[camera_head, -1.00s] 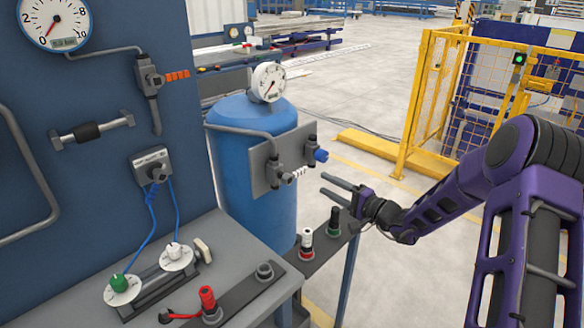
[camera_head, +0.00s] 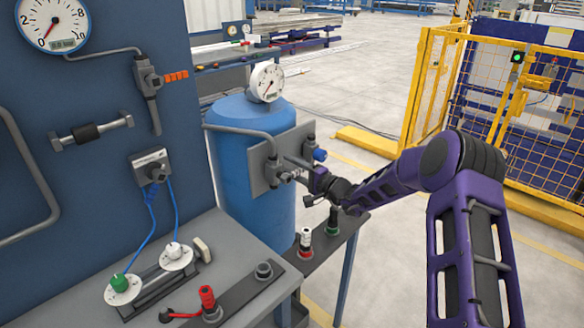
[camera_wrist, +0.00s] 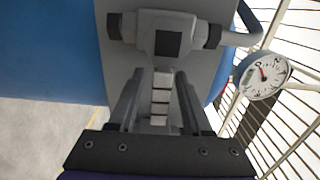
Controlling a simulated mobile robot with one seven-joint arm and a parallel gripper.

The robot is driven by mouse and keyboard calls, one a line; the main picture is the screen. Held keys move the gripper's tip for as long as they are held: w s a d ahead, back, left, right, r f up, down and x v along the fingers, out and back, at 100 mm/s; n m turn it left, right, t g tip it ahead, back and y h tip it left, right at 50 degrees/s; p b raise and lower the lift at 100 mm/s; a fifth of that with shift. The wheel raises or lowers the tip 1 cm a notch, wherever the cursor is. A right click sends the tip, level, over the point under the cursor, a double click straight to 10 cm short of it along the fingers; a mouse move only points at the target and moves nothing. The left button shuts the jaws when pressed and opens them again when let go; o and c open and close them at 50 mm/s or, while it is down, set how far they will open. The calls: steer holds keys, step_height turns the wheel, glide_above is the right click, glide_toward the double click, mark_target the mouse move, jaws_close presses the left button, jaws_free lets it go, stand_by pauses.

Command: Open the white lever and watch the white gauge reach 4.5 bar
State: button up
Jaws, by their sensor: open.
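The white gauge (camera_head: 266,83) sits on top of the blue tank (camera_head: 243,170). Its needle points to the lower left, near zero. It also shows at the right of the wrist view (camera_wrist: 263,74). The white lever (camera_wrist: 160,98) is a ribbed handle that extends from a grey valve (camera_wrist: 168,38) toward my gripper. My gripper (camera_wrist: 158,85) is open, with one finger on each side of the lever. In the head view, my gripper (camera_head: 298,169) is at the valve plate (camera_head: 259,180) and hides the lever. I cannot tell whether the fingers touch it.
A blue knob (camera_head: 320,154) is just right of my gripper. A red-and-white post (camera_head: 305,240) and a green post (camera_head: 333,220) stand on the bench below my gripper.

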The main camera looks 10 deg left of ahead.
steer(key=shift+c, duration=0.3)
jaws_close()
stand_by(1.1)
